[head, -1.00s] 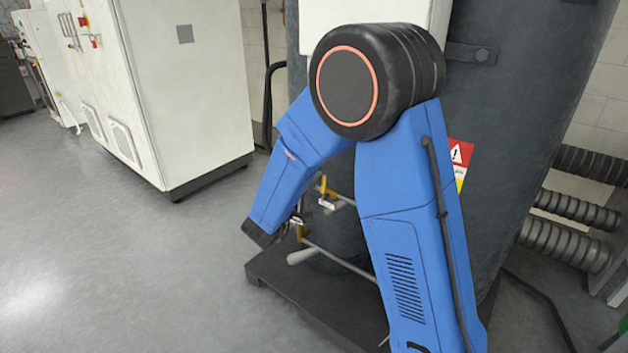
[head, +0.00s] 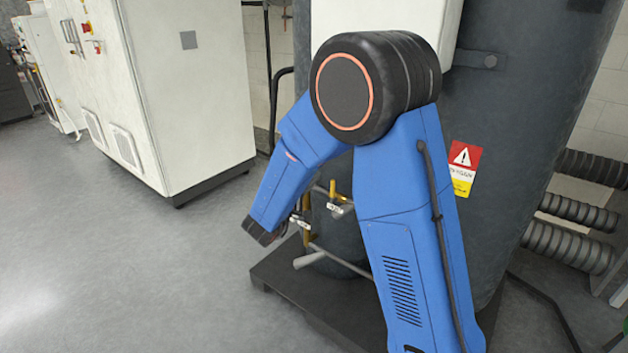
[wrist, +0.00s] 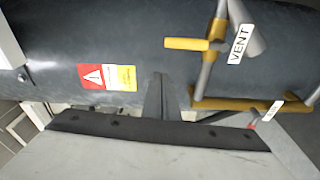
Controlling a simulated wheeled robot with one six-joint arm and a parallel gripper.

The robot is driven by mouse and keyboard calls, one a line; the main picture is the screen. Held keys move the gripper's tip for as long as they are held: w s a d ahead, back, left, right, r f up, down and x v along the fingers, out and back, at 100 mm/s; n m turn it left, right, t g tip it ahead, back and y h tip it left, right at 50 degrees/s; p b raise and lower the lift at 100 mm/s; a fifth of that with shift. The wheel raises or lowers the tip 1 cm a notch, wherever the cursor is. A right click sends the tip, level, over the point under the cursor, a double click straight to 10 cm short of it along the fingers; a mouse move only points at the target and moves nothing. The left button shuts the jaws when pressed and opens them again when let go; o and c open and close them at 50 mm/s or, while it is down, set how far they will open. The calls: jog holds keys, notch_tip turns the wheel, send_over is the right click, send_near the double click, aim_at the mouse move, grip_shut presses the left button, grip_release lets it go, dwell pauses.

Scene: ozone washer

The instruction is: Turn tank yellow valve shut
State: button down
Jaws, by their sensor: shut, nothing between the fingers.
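The dark grey tank (head: 490,150) stands behind my blue arm; its surface fills the upper wrist view (wrist: 60,40). A yellow valve handle (wrist: 186,43) shows at upper right of the wrist view, beside a white tag reading VENT. A longer yellow bar (wrist: 235,104) lies below it near a second tag. Which yellow part is the task's valve I cannot tell. In the head view, yellow pieces (head: 333,188) show just left of my arm. My gripper (wrist: 161,78) is shut and empty, apart from the yellow handle and to its lower left. The head view does not show its fingers.
A red, white and yellow warning label (head: 464,168) is on the tank. The tank stands on a dark base (head: 310,305), with a grey pipe (head: 340,260) just above. A white cabinet (head: 190,100) stands left. The floor at front left is clear.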

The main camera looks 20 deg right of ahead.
jog(key=v, duration=0.8)
notch_tip(320, 180, up, 6)
jog(key=w+a+m+t+y, duration=0.1)
jog(key=w+m+t+y, duration=0.15)
jog(key=y, duration=0.75)
jog(key=s+a+r+g+y, duration=0.1)
jog(key=s+r+g+y, duration=0.15)
jog(key=s+y, duration=0.4)
jog(key=s+d+f+m+g+h, duration=0.1)
jog(key=s+d, duration=0.3)
jog(key=s, duration=0.6)
jog(key=s+d+f+m+g+h, duration=0.1)
jog(key=s+d+f+m+g, duration=0.1)
jog(key=s, duration=0.9)
jog(key=s+d+f+m+g+h, duration=0.1)
jog(key=s+d+f+m+g, duration=0.1)
jog(key=s+d, duration=0.4)
jog(key=s+f+g, duration=0.1)
jog(key=s+g, duration=0.1)
jog(key=s, duration=0.3)
jog(key=shift+s+d+g, duration=0.15)
jog(key=shift+s+g, duration=0.05)
jog(key=shift+g, duration=0.2)
jog(key=shift+h, duration=0.25)
